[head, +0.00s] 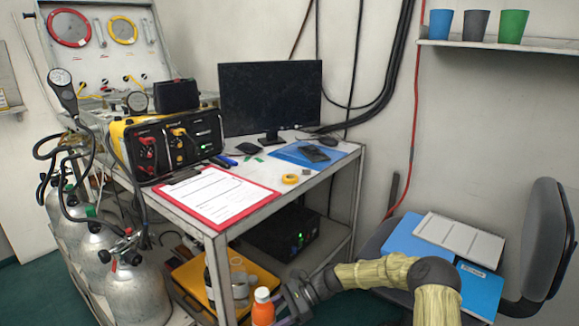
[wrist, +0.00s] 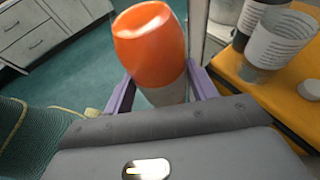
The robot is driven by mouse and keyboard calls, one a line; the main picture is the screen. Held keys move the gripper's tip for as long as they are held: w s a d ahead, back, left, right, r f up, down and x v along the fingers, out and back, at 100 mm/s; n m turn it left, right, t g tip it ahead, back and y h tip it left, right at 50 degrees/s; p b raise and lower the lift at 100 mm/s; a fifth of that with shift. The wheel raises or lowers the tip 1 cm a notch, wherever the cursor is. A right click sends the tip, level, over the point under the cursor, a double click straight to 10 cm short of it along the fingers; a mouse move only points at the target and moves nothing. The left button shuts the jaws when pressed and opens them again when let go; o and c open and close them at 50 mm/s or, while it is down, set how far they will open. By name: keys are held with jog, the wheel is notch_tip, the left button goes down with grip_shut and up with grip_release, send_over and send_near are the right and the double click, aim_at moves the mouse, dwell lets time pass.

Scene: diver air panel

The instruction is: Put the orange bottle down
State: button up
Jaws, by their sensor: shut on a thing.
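The orange bottle (head: 263,310) has a white cap and shows at the bottom of the head view, in front of the desk. In the wrist view the orange bottle (wrist: 152,48) fills the top middle, tilted in the picture. My gripper (head: 284,308) is shut on it, and in the wrist view my gripper (wrist: 160,88) has one purple finger on each side of the bottle. The bottle's lower end is out of the head view, and I cannot tell whether it touches anything.
A clipboard (head: 218,196) lies on the desk top. Gas cylinders (head: 135,290) stand left. A chair (head: 548,240) with blue folders is right. Green floor (wrist: 60,75) shows open.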

jog(key=w+d+f+m+t, duration=0.25)
jog(key=f+m+t, duration=0.2)
jog(key=f, duration=0.25)
jog(key=w+d+f+m+t, duration=0.1)
jog(key=d+f+m+t, duration=0.25)
jog(key=f+t, duration=0.2)
jog(key=d+m+t+h, duration=0.8)
jog(key=d+m+h, duration=0.2)
jog(key=d+m, duration=0.2)
jog(key=s+d+r+m+h+p, duration=0.1)
jog(key=s+r+p, duration=0.1)
jog(key=r+p, duration=1.4)
jog(key=s+d+r+m+h+p, duration=0.1)
jog(key=s+r+p, duration=0.2)
jog(key=r+p, duration=1.4)
notch_tip(320, 180, up, 5)
jog(key=shift+s+h, duration=0.2)
jog(key=shift+h, duration=0.1)
jog(key=shift+f, duration=0.1)
